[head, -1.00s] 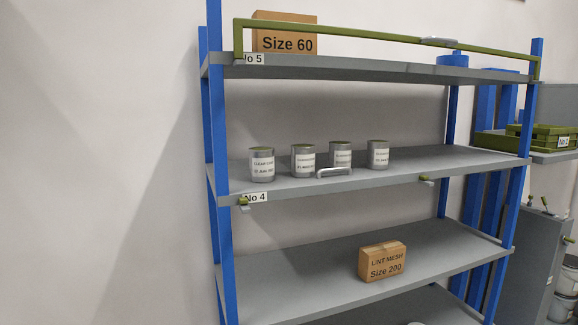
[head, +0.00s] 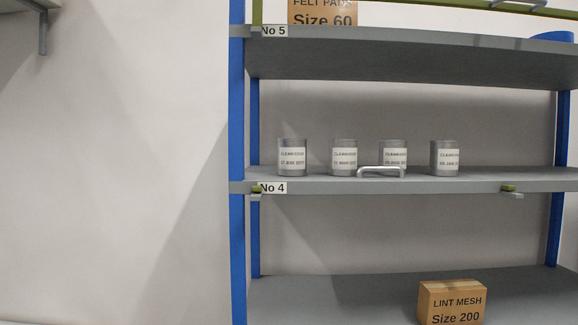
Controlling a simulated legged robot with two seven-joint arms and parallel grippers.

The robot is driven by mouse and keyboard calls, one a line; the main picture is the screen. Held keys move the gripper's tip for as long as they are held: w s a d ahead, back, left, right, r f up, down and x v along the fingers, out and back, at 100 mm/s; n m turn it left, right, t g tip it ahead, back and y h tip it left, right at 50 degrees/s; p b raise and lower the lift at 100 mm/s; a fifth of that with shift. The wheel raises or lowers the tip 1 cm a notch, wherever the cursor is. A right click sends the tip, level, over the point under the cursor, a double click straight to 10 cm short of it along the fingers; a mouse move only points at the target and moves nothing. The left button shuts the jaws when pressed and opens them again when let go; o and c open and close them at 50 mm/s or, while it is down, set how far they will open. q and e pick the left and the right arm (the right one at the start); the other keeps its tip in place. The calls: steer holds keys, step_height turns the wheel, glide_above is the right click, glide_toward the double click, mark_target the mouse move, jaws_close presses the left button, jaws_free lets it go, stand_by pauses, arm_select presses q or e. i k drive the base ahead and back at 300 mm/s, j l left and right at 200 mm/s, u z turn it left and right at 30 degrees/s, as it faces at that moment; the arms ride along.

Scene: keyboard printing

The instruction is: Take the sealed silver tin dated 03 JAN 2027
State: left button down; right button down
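Several silver tins with white labels stand upright in a row on the shelf marked No 4: a far left tin (head: 291,157), a second tin (head: 343,158), a third tin (head: 393,154) and a far right tin (head: 444,158). Each label has a product line above a date line, too small and blurred to read surely. I cannot tell which tin is dated 03 JAN 2027, or which are sealed. A silver handle (head: 381,169) at the shelf's front edge partly covers the third tin's lower part. Neither of my grippers is in view.
The No 4 shelf (head: 420,186) has bare room right of the tins. The No 5 shelf (head: 420,45) hangs above them and carries a Size 60 box (head: 322,12). A LINT MESH Size 200 box (head: 452,303) sits below. A blue post (head: 237,160) stands at the left.

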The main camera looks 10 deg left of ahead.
mark_target(443, 155)
steer(key=l+u, duration=0.25)
steer(key=l, duration=0.4)
steer(key=l+u, duration=0.25)
steer(key=l, duration=0.45)
